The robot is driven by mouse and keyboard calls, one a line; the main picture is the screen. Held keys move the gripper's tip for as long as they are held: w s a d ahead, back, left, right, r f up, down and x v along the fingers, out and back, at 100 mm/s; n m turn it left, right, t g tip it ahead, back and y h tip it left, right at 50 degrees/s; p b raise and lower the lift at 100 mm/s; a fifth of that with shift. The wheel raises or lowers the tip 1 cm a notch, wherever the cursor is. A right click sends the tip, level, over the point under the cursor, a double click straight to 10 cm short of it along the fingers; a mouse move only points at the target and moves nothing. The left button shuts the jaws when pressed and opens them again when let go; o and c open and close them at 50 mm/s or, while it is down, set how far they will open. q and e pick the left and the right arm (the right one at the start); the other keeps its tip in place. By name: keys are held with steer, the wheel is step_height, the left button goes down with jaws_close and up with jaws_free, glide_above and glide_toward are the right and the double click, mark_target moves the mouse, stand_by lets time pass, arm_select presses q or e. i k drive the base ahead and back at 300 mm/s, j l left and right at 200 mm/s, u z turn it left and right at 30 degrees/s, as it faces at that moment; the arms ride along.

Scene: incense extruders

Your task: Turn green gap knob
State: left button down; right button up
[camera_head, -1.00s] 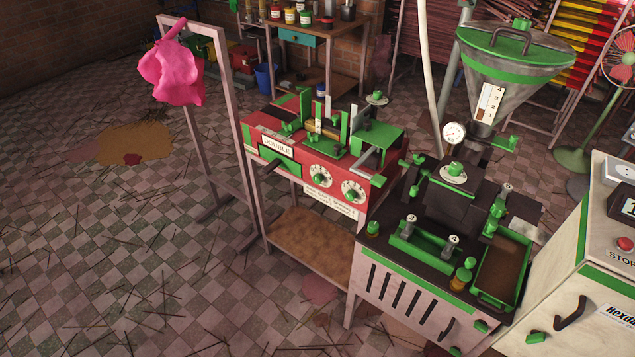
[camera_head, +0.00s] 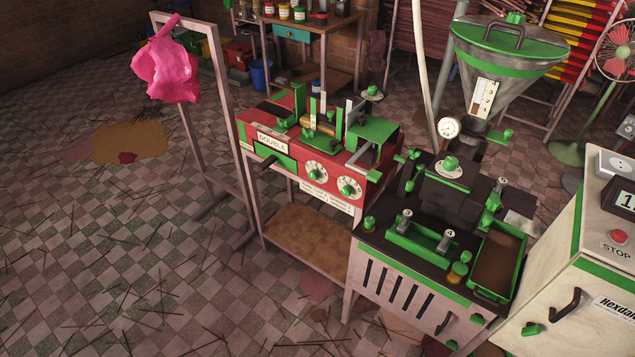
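The red machine (camera_head: 246,133) with a DOUBLE label stands mid-view. Another green knob (camera_head: 372,91) sits on a disc above the machine's right end. A further green knob (camera_head: 450,163) tops a white dial on the dark machine (camera_head: 452,190) to the right. I cannot read which of these is the gap knob. Neither of my grippers is in view.
A pink cloth (camera_head: 165,70) hangs on a frame (camera_head: 228,150) at left. A hopper (camera_head: 510,75) stands above the dark machine. A white cabinet (camera_head: 570,285) with a red stop button is at right. The tiled floor at left is mostly free, with scattered sticks.

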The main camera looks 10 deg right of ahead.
mark_target(372, 90)
steer(key=i+z, duration=0.1)
steer(key=z, duration=1)
steer(key=i+j+z, duration=0.15)
steer(key=j+z, duration=0.25)
steer(key=i+j+z, duration=0.1)
steer(key=j+z, duration=0.25)
steer(key=i+j+z, duration=0.1)
steer(key=j+z, duration=0.3)
steer(key=l, duration=0.1)
